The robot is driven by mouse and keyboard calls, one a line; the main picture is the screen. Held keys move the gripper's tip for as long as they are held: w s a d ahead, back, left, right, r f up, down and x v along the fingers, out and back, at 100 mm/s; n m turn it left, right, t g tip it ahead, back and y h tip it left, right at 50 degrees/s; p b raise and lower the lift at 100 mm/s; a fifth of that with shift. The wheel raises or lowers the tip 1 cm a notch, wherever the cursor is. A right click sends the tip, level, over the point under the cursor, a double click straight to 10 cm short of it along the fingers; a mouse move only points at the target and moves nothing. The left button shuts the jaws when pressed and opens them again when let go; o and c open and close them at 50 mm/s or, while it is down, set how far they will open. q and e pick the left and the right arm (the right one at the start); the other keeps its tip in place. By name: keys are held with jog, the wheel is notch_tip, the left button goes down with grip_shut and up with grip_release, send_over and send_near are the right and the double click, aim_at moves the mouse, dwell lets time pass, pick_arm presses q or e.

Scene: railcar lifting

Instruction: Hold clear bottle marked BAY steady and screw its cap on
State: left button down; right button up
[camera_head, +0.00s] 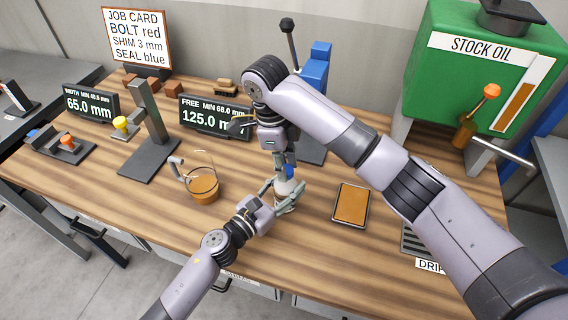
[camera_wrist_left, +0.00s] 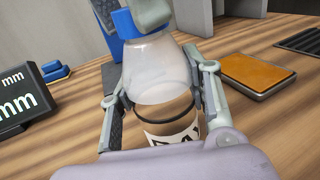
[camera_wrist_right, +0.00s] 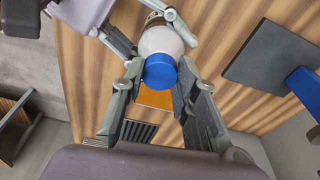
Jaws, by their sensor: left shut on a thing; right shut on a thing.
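The clear bottle (camera_head: 284,200) stands upright on the wooden bench, its clear shoulder (camera_wrist_left: 158,72) showing in the left wrist view. Its label is partly hidden, so BAY cannot be read in full. A blue cap (camera_head: 291,171) is at the bottle's mouth; it also shows in the left wrist view (camera_wrist_left: 124,24) and in the right wrist view (camera_wrist_right: 160,71). I cannot tell how far it is threaded. My left gripper (camera_head: 281,192) is shut around the bottle's body from the front left. My right gripper (camera_head: 285,166) comes from above and is shut on the cap.
A glass jug (camera_head: 203,184) with amber liquid stands left of the bottle. An orange-topped tray (camera_head: 351,204) lies to the right. Behind are a display reading 125.0 mm (camera_head: 213,115) and a blue-and-grey stand (camera_head: 316,68). A green stock oil tank (camera_head: 485,65) is at the right.

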jog(key=o, duration=0.8)
jog(key=shift+r, duration=2.3)
jog(key=shift+c, duration=0.4)
